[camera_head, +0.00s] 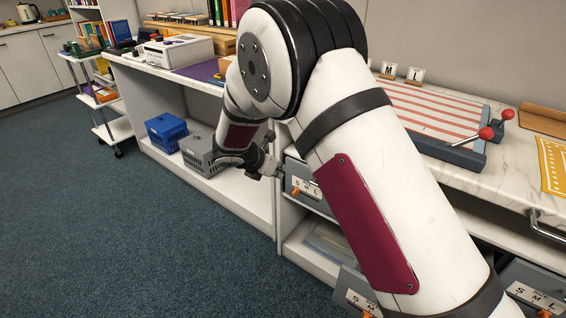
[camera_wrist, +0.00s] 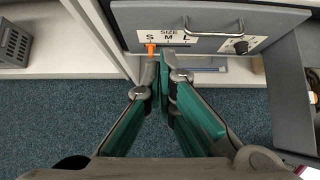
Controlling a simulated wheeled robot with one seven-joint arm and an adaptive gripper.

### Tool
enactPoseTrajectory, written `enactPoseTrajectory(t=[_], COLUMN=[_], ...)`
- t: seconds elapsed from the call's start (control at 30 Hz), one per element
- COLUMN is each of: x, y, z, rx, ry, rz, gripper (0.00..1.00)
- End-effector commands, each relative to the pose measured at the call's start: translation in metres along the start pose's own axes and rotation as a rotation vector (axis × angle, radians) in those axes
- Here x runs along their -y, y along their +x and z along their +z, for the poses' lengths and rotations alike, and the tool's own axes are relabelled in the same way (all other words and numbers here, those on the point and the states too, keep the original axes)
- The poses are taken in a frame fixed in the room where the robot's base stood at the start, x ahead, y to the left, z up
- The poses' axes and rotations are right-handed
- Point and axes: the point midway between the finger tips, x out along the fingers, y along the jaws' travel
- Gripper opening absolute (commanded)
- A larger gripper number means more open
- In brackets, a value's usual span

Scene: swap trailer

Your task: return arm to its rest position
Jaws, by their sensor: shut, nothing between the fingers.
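My arm reaches from the lower right across the head view and bends down at the elbow. My gripper (camera_head: 277,172) is beside a grey drawer front (camera_head: 308,187) under the counter. In the wrist view my gripper (camera_wrist: 164,82) has its green-sided fingers together with nothing between them. Its tips are close in front of a grey drawer front (camera_wrist: 205,17) with a "SIZE S M L" label, an orange marker (camera_wrist: 151,48) at S, a metal handle and a dark knob. I cannot tell whether the tips touch it.
A blue crate (camera_head: 166,131) and a grey crate (camera_head: 197,152) stand on the low shelf left of my gripper. The counter above holds a striped board (camera_head: 437,112) with red-knobbed levers. Another grey drawer (camera_head: 359,291) is lower down. The blue carpet (camera_head: 130,230) is clear.

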Motion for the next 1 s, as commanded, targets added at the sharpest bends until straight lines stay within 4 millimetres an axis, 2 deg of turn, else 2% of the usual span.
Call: enactPoseTrajectory(t=[0.17, 0.27, 0.33, 0.5, 0.63, 0.8, 1.0], x=[0.005, 0.022, 0.043, 0.114, 0.17, 0.242, 0.32], y=[-0.005, -0.016, -0.029, -0.069, -0.102, -0.146, -0.199], z=[0.006, 0.026, 0.046, 0.092, 0.113, 0.124, 0.112], rx=[-0.001, -0.005, -0.013, -0.038, -0.058, -0.087, -0.127], ry=[0.024, 0.111, 0.212, 0.524, 0.76, 1.06, 1.401], rz=[-0.006, -0.032, -0.061, -0.159, -0.236, -0.337, -0.457], gripper=[0.0, 0.0, 0.0, 0.0, 0.0, 0.0, 0.0])
